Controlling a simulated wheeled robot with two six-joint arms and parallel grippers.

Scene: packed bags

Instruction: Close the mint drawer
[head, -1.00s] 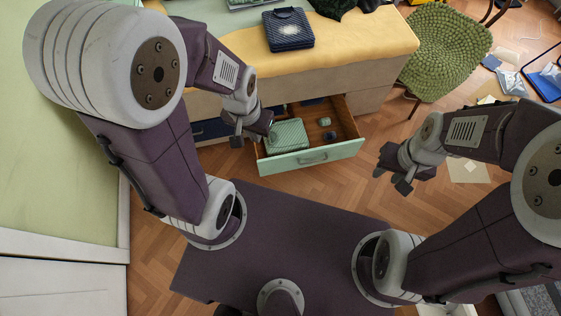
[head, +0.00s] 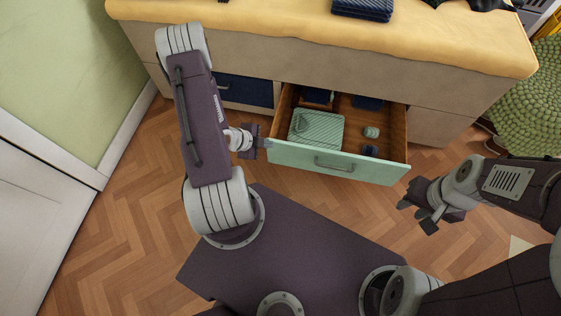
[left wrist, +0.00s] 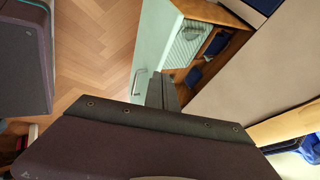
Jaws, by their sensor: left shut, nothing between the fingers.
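The mint drawer (head: 338,164) stands pulled out of the wooden cabinet in the head view. Its mint front has a bar handle (head: 334,165). Inside are a mint striped box (head: 317,130), a small green item (head: 371,132) and dark blue items. My left gripper (head: 266,143) is shut and empty at the left end of the drawer front; I cannot tell whether it touches. In the left wrist view the drawer front (left wrist: 154,50) lies just beyond the shut fingers (left wrist: 162,92). My right gripper (head: 427,207) is to the right of the drawer, apart from it, with its fingers spread.
A navy drawer (head: 245,90) sits shut left of the mint one. A yellow cushion (head: 330,27) tops the cabinet. A green woven chair seat (head: 535,95) is at the right. Wooden floor (head: 125,215) is clear at the left.

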